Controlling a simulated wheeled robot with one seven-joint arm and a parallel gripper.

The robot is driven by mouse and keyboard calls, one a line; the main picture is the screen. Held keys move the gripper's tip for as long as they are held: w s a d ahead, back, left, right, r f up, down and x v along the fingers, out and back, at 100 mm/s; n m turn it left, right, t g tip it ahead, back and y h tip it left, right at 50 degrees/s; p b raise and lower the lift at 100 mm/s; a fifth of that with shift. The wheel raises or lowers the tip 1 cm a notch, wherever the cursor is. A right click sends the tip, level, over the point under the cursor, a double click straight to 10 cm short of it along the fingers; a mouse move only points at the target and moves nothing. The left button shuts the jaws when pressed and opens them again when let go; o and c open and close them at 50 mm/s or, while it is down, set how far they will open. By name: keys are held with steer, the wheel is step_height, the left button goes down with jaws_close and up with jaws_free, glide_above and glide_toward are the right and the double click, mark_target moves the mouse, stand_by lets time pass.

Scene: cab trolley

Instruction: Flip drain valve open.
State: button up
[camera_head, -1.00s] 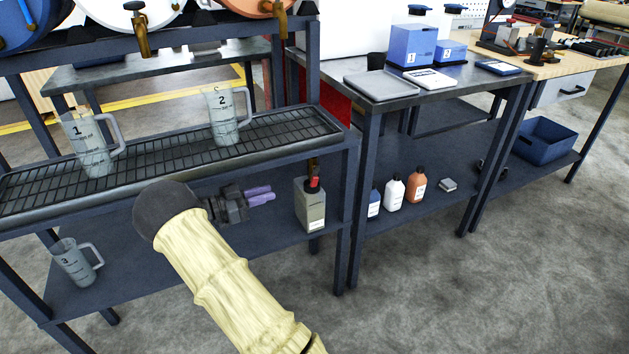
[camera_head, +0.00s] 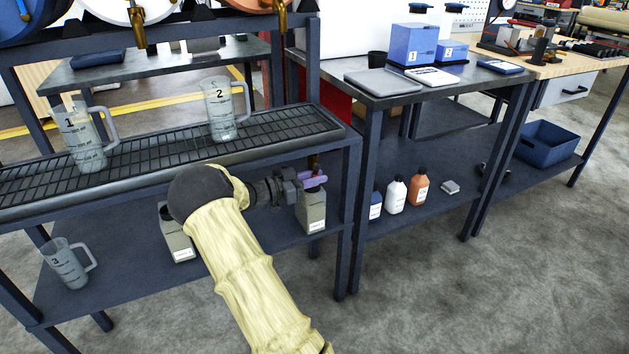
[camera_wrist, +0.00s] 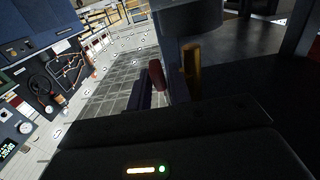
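The drain valve shows in the wrist view as a brass body (camera_wrist: 191,70) hanging beneath the drip tray, with a red lever (camera_wrist: 157,74) beside it. In the head view only a bit of the brass pipe (camera_head: 313,162) shows above my fingers. My gripper (camera_head: 313,180) has purple fingers and is at the valve, under the tray's right end. In the wrist view my gripper (camera_wrist: 158,92) is open, with a gap between its fingers and the red lever at their far end in that gap. Whether a finger touches the lever cannot be told.
The drip tray (camera_head: 165,173) carries jugs 1 (camera_head: 82,140) and 2 (camera_head: 222,110). On the shelf below stand a grey can (camera_head: 310,212) just under the fingers, another can (camera_head: 178,240) and jug 3 (camera_head: 66,265). The rack's right post (camera_head: 347,230) is close by.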

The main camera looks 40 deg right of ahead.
steer(key=shift+c, duration=0.2)
jaws_close()
steer(key=shift+d+f+g+h, duration=0.15)
steer(key=shift+d+g+h, duration=0.2)
steer(key=shift+h, duration=1.05)
steer(key=shift+a, duration=0.1)
